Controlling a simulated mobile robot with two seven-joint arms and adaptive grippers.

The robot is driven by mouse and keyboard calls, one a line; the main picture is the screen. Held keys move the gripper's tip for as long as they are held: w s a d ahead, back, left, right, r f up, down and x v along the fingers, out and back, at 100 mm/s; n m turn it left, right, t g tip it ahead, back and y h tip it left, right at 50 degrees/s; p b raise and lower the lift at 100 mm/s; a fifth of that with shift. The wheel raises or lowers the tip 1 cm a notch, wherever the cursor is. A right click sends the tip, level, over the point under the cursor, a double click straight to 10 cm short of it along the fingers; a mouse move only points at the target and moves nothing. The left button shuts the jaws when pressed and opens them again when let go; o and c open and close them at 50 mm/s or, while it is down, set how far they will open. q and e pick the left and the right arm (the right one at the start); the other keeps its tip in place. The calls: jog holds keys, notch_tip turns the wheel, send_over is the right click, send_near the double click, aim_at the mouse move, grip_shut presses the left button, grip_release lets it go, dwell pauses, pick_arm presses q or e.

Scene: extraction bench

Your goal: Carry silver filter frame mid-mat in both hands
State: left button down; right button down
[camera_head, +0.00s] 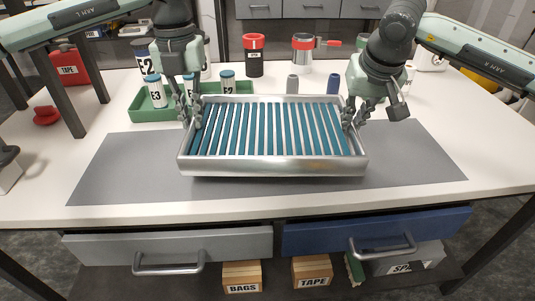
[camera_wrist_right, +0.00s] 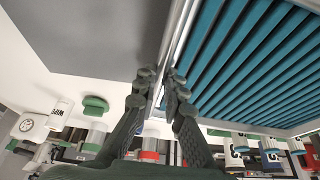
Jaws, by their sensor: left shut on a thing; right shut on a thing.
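The silver filter frame (camera_head: 272,166) is a shallow rectangular metal frame with teal slats across its inside. In the head view it is near the middle of the grey mat (camera_head: 410,165), and I cannot tell whether it touches the mat. My left gripper (camera_head: 190,118) is shut on its left side wall. My right gripper (camera_head: 352,120) is shut on its right side wall. In the right wrist view my right gripper (camera_wrist_right: 163,85) has its fingers on both sides of the frame's rim (camera_wrist_right: 180,40), with the teal slats to the right.
A green tray (camera_head: 150,115) with several E2 and E3 labelled jars stands behind the frame at left. A grey cylinder (camera_head: 292,84), a blue one (camera_head: 333,83) and a red-lidded jar (camera_head: 254,58) stand behind it. The mat is bare on both sides.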

aim_at(195, 133)
pick_arm(q)
jog(key=shift+f, duration=0.15)
pick_arm(e)
jog(key=shift+d+f, duration=0.1)
